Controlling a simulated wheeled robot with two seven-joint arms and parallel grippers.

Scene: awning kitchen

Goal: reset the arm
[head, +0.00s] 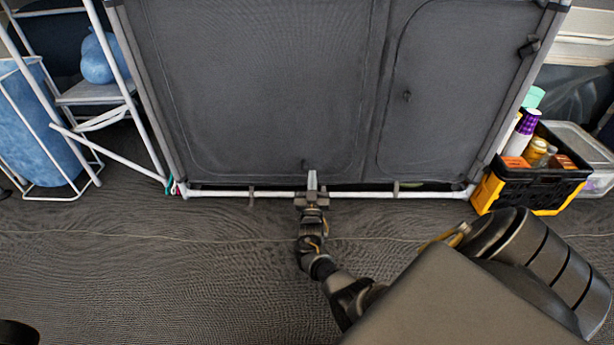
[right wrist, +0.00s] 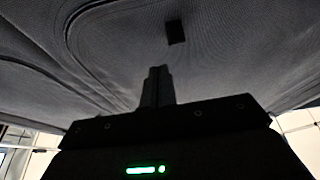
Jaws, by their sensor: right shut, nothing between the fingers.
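My right gripper (head: 312,181) is extended forward, low in front of a dark grey fabric cabinet (head: 270,80). Its fingers are shut and hold nothing. In the right wrist view the closed fingers (right wrist: 157,86) point at the dark fabric (right wrist: 220,60), with a small black tab (right wrist: 175,32) just beyond them. I cannot tell whether the fingertips touch the fabric. My right arm comes in from the lower right of the head view. My left gripper is not in view.
A black and yellow crate (head: 490,190) with bottles and boxes stands right of the cabinet, beside a clear bin (head: 598,150). A white-framed rack (head: 95,95) with a blue bag (head: 97,60) and a blue cylinder (head: 40,130) stands left. The dark floor (head: 150,260) in front is clear.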

